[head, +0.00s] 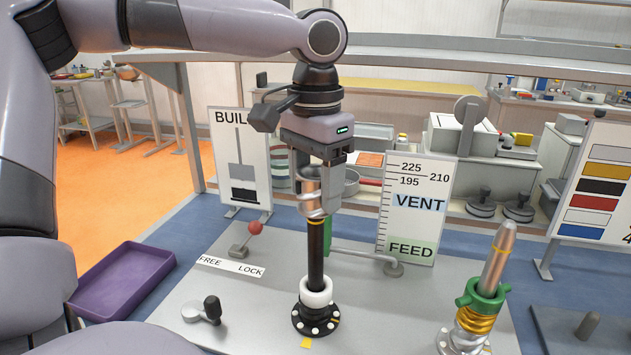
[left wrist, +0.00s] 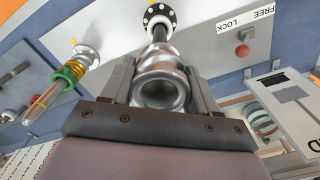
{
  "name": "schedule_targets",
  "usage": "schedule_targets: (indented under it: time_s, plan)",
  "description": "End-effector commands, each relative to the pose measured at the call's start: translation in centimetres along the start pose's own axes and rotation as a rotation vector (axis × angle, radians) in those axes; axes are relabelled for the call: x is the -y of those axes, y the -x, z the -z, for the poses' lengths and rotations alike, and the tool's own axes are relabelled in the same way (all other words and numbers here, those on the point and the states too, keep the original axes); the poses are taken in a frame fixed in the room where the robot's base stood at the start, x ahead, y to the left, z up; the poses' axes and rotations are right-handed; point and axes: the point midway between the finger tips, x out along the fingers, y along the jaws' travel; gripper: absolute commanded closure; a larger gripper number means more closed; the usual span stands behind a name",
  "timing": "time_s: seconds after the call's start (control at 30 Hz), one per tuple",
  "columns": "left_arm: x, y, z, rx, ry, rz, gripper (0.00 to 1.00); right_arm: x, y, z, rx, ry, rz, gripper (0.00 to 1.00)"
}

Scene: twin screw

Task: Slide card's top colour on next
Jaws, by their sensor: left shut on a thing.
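My left gripper (head: 322,195) is shut on a silver ringed piece (left wrist: 163,88) at the upper end of a dark upright shaft (head: 315,255). Whether the piece is around the shaft or just above it, I cannot tell. A white collar (head: 316,290) sits at the shaft's foot on a black flange (head: 315,320). A second shaft (head: 497,255), silver and tapered, carries a green ring (head: 483,298) over a gold coiled piece (head: 474,321).
A purple tray (head: 125,280) lies empty at left. A red-knobbed lever (head: 255,227) stands by the FREE/LOCK label (head: 230,265). A scale board (head: 415,205) with VENT and FEED stands behind the shafts, and a BUILD board (head: 240,160) at left. The plate between the shafts is mostly clear.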

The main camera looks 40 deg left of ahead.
Motion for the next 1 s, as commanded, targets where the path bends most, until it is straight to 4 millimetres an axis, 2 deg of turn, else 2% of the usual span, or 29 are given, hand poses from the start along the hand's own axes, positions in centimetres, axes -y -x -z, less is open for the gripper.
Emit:
schedule_targets:
  time_s: [0.27,1.0]
  plan:
    - [0.0,0.0,0.0,-0.002,0.0,0.0,0.85,0.0,0.0,0.0,-0.001,0.0,0.0,0.57]
    - [0.0,-3.7,0.0,-0.001,-0.001,0.0,0.85,0.0,-0.8,-1.0,-0.001,0.0,0.0,0.57]
